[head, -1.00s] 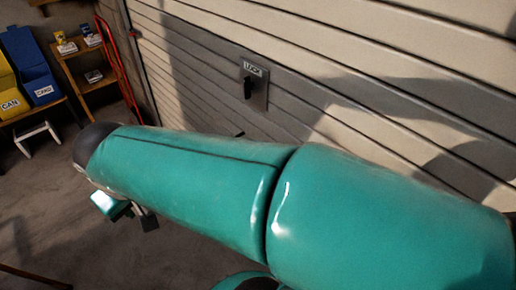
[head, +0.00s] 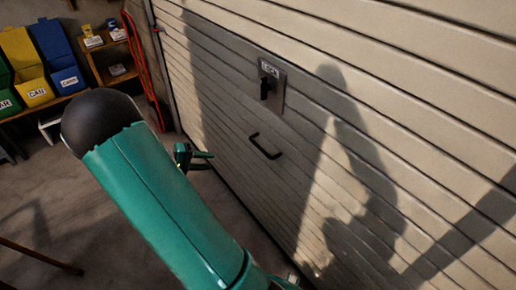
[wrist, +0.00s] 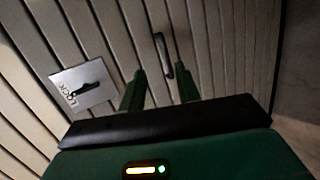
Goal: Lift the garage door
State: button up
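The garage door (head: 390,100) is a pale, horizontally slatted panel across the right of the head view, and it looks shut. A metal lock plate marked LOCK (head: 277,82) with a black knob is fixed on it. Below the plate is a black bar handle (head: 264,147). In the wrist view the handle (wrist: 162,55) is just beyond my fingertips, and the lock plate (wrist: 84,86) is to the left. My gripper (head: 212,160) is left of the handle, apart from it in the head view. Its two green fingers (wrist: 158,75) are spread and empty.
Colored bins (head: 28,75) stand on a bench at the far left, beside a wooden shelf (head: 112,58) with small boxes. A red item (head: 150,70) leans near the door's left edge. The concrete floor (head: 60,195) is mostly clear. A wooden stick (head: 40,257) shows at lower left.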

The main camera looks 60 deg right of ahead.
jog(key=s+d+f+g+h, duration=0.1)
jog(key=d+f+g+h, duration=0.15)
jog(key=d+f, duration=0.45)
jog(key=n+t+h, duration=0.2)
jog(key=h, duration=0.3)
send_near(260, 147)
jog(key=x, duration=1)
jog(key=shift+f, duration=0.4)
grip_shut()
